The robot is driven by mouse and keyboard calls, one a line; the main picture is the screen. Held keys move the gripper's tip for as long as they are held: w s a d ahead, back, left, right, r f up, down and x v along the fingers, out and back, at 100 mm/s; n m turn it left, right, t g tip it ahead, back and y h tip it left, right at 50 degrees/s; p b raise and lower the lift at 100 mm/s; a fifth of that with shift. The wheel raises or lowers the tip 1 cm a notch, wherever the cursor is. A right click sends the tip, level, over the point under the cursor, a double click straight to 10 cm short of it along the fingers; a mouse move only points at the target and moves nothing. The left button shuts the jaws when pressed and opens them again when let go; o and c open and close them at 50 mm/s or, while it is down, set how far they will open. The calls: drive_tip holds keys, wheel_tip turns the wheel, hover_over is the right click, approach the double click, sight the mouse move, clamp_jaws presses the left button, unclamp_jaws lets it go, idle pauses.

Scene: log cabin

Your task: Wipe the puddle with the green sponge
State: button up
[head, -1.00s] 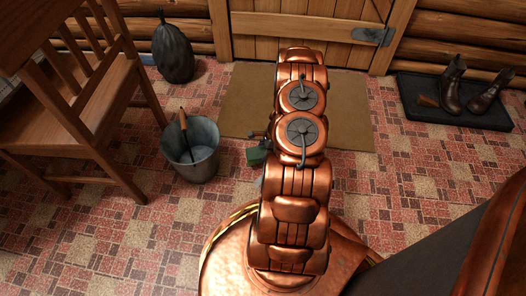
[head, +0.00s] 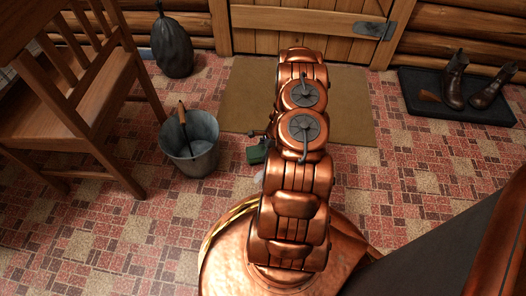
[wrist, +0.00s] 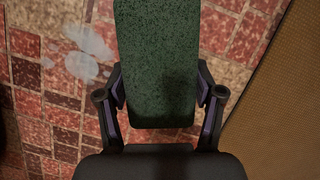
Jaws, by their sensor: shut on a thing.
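My gripper (wrist: 160,88) is shut on the green sponge (wrist: 157,45), which sits between the two dark fingers in the wrist view. The sponge also shows in the head view (head: 257,153), just left of my arm, which hides most of the gripper. The puddle is a pale, irregular wet patch (wrist: 84,63) on the tiles, left of the sponge and apart from it in the wrist view. In the head view a small part of the puddle (head: 259,177) shows beside my arm, nearer my base than the sponge. I cannot tell the sponge's height above the floor.
A metal bucket (head: 190,150) with a wooden-handled tool stands left of the sponge. A brown doormat (head: 345,110) lies before the door. A wooden chair (head: 75,110) and dark sack (head: 174,48) are at left, a boot tray (head: 430,108) at right. Tiles between bucket and my base are clear.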

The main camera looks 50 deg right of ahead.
drive_tip(key=shift+f, duration=1)
idle(0.4)
drive_tip(key=shift+a, duration=0.1)
